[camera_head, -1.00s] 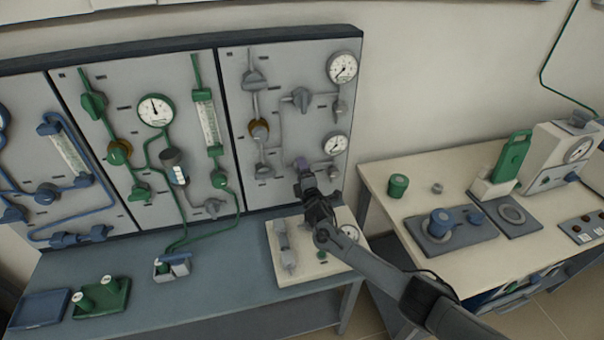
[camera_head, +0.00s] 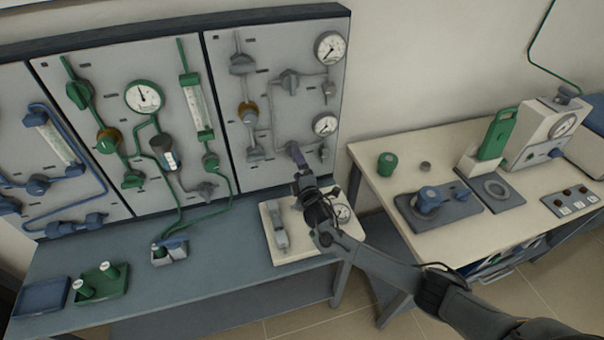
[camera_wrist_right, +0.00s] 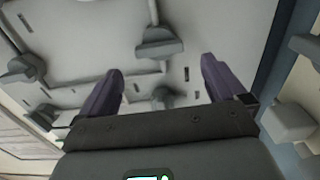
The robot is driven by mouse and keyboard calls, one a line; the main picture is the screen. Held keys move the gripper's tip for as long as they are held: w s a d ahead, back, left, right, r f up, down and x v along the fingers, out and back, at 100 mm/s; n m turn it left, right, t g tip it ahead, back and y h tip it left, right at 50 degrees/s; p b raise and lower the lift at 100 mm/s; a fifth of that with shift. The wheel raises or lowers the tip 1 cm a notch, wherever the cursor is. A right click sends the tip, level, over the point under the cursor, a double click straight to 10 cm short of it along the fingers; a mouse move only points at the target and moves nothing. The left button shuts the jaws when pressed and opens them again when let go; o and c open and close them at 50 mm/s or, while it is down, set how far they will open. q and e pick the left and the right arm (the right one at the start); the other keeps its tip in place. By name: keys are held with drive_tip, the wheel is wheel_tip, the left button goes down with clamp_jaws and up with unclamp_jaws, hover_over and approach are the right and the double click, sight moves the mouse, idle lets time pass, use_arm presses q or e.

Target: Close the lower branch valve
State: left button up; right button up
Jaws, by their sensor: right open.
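The right grey wall panel (camera_head: 275,45) carries grey pipes and several grey valves. A small lower valve (camera_head: 325,152) sits under the lower gauge (camera_head: 325,125), at the panel's lower right. My right gripper (camera_head: 293,153) is just left of it, in front of the panel's lower part, and hides some of the piping. In the right wrist view its two purple fingers (camera_wrist_right: 160,90) are spread, with nothing held. A rounded grey knob (camera_wrist_right: 162,97) shows between them, apart from both; I cannot tell which valve it is. My left gripper is out of view.
A cream board (camera_head: 290,257) with grey fittings lies on the blue-grey bench (camera_head: 220,270) below my right gripper. Green and blue piping panels stand to the left. A cream table (camera_head: 370,160) with instruments stands to the right.

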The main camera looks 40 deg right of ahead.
drive_tip(key=shift+v, duration=1.75)
